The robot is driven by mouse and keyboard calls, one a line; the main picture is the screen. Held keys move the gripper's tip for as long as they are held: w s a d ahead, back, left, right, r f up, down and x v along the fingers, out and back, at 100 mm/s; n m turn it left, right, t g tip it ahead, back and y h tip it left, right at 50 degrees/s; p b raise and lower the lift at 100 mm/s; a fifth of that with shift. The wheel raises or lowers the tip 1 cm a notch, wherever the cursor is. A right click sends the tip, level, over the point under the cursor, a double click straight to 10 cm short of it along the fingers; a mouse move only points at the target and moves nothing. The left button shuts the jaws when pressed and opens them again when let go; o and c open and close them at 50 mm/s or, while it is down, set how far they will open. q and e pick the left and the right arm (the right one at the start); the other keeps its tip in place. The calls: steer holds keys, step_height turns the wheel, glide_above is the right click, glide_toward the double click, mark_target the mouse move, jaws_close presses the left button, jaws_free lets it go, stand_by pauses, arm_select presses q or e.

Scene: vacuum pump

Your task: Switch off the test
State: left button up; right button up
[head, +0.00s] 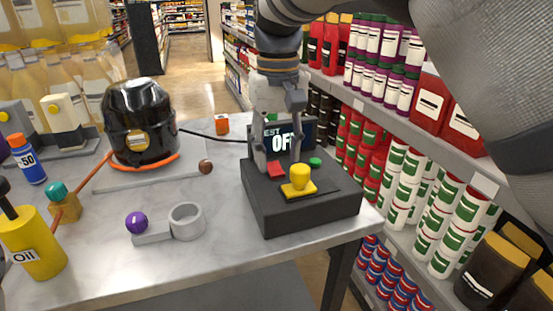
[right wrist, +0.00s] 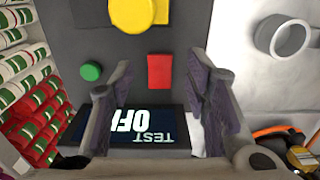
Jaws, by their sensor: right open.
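A dark control box (head: 305,208) stands at the right end of the table. In the right wrist view the open fingers (right wrist: 160,70) are on either side of the red button (right wrist: 160,75), with nothing held. The screen (right wrist: 150,128) shows there upside down. Whether the gripper touches the box cannot be told. My left gripper is not in view.
A black pump (head: 140,112) with an orange ring stands at the back left of the table. A grey ring part (head: 187,221) with a purple ball lies left of the box. A yellow oil can (head: 33,243) stands front left. Stocked shelves (head: 400,118) border the table's right side.

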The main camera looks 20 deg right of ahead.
mark_target(277, 173)
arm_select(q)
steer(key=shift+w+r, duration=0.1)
arm_select(e)
steer(key=shift+f, duration=1.35)
jaws_close()
steer(key=shift+f, duration=0.1)
steer(key=g+b, duration=0.2)
steer(key=b, duration=0.1)
steer(key=shift+w+f+g, duration=0.3)
steer(key=shift+w, duration=0.1)
steer(key=shift+r+b, duration=0.3)
steer(key=shift+b, duration=0.1)
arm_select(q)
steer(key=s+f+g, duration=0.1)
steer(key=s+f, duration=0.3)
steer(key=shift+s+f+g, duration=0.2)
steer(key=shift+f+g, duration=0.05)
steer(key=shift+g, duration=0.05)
arm_select(e)
steer(key=shift+r, duration=0.15)
